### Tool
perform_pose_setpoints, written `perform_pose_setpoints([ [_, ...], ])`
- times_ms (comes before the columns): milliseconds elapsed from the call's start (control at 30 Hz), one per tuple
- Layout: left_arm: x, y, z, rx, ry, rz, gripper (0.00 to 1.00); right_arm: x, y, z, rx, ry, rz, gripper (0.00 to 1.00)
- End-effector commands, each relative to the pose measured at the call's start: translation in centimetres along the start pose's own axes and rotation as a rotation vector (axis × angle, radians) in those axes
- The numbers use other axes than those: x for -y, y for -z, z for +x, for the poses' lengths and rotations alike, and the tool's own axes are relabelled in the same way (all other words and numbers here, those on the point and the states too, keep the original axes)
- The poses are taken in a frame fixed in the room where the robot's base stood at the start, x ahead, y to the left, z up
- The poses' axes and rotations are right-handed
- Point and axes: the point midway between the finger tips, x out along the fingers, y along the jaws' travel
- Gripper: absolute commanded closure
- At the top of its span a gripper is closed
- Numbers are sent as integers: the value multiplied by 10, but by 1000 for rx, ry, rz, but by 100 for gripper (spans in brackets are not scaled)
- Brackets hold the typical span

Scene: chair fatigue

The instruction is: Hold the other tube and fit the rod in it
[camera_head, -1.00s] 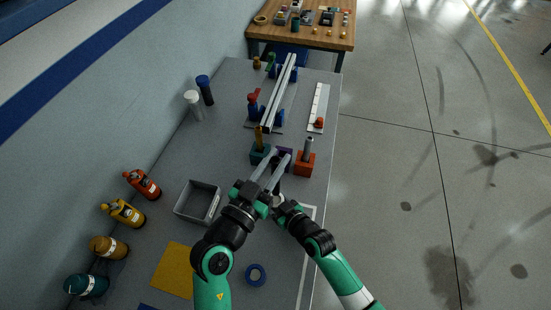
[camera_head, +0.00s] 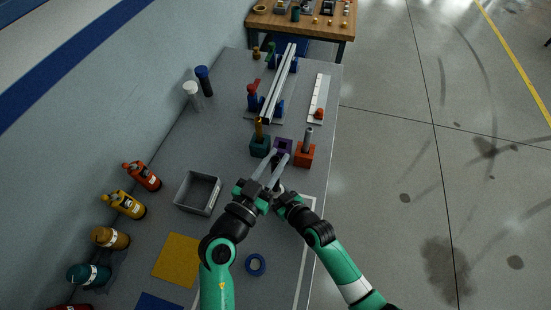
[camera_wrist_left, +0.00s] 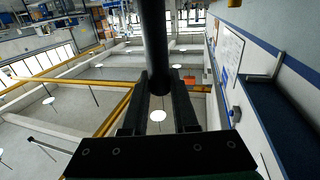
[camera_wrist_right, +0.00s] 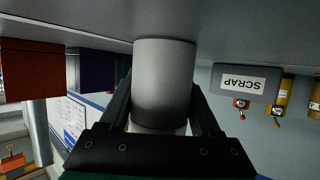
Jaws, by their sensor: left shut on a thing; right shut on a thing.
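My left gripper (camera_head: 268,192) is shut on a dark rod (camera_wrist_left: 154,45), which lies along the middle of the left wrist view between the fingers. My right gripper (camera_head: 280,194) is shut on a light grey tube (camera_wrist_right: 163,85), close beside the left gripper. The right wrist view is upside down, and the tube's far end reaches toward the grey bench. In the head view the grippers cover most of both parts, so I cannot tell whether rod and tube touch. Two slim pale bars (camera_head: 280,171) show just beyond the grippers.
Beyond stand a teal block (camera_head: 260,148) with a yellow piece, a purple block (camera_head: 283,146) and an orange block (camera_head: 304,155) with a grey cylinder. A grey tray (camera_head: 197,208), marked SCRAP (camera_wrist_right: 243,83) in the right wrist view, and several bottles are left.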

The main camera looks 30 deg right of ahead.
Motion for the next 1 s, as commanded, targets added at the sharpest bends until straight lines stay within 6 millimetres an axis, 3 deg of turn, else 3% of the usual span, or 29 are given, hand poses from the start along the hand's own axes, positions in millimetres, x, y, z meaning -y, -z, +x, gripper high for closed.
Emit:
perform_pose_setpoints([
  [567, 0, 0, 0, -1, 0, 0, 100, 0, 0, 0, 1, 0, 0, 95],
  [1000, 0, -13, 0, -2, -3, 0, 100, 0, 0, 0, 1, 0, 0, 95],
])
